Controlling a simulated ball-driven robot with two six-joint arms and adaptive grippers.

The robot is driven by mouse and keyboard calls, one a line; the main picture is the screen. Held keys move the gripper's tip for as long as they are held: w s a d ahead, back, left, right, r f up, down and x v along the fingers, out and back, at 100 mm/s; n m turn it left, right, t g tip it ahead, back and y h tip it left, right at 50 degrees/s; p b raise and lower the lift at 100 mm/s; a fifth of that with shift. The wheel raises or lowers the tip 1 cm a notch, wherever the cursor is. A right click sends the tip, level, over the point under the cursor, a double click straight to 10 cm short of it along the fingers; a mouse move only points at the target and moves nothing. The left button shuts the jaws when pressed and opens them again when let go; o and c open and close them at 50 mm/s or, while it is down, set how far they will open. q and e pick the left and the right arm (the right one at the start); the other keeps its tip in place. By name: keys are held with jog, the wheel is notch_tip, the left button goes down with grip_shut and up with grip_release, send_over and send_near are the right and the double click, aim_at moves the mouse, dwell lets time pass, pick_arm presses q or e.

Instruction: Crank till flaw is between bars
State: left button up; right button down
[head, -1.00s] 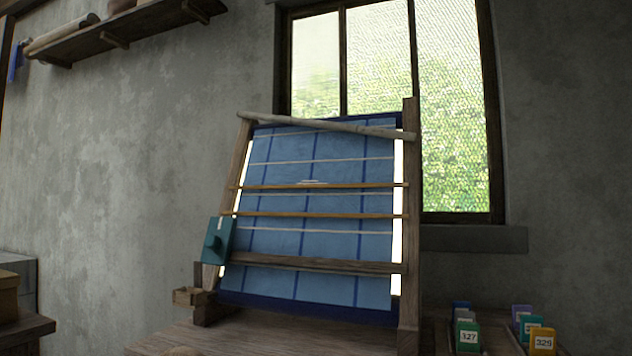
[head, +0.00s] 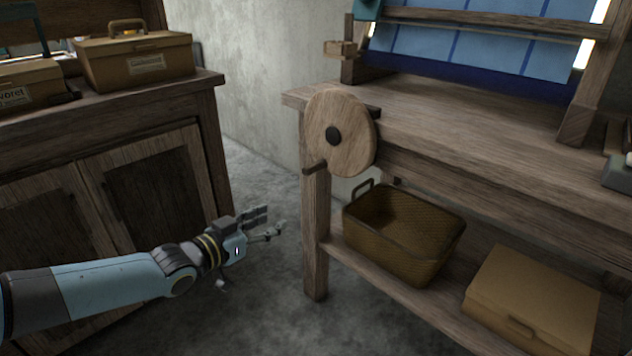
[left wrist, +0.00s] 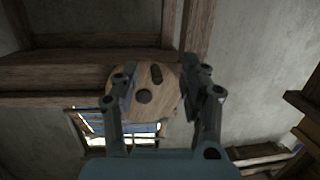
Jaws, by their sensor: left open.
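A round wooden crank wheel (head: 358,138) with a dark hub is mounted at the left front corner of the loom's table. In the left wrist view the wheel (left wrist: 164,101) also shows a dark elongated part near its rim. My left gripper (head: 270,222) is open and empty, to the left of and below the wheel, apart from it. In the left wrist view its fingers flank the wheel, which lies beyond them. My right gripper is not in view.
The loom table (head: 470,115) has a leg below the wheel and a lower shelf with a wicker basket (head: 395,262) and a lidded box (head: 535,305). A cabinet (head: 110,190) with boxes stands at left. Grey floor lies clear between them.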

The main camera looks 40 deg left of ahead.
pick_arm(q)
jog(key=w+r+m+t+h+b, duration=0.2)
jog(key=w+r, duration=0.2)
jog(key=r, duration=0.2)
jog(key=b, duration=0.4)
send_near(324, 162)
jog(key=w, duration=0.3)
jog(key=shift+a+f, duration=0.25)
jog(key=shift+f, duration=0.15)
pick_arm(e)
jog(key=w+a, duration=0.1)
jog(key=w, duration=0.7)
pick_arm(q)
jog(key=w+b, duration=0.4)
jog(key=shift+w+d, duration=0.15)
jog(key=shift+w, duration=0.1)
jog(key=shift+w+r+b, duration=0.2)
jog(key=shift+b, duration=0.2)
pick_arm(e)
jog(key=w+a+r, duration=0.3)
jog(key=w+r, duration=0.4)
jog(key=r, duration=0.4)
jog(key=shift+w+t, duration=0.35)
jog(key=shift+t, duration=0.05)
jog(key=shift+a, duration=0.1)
pick_arm(q)
grip_shut()
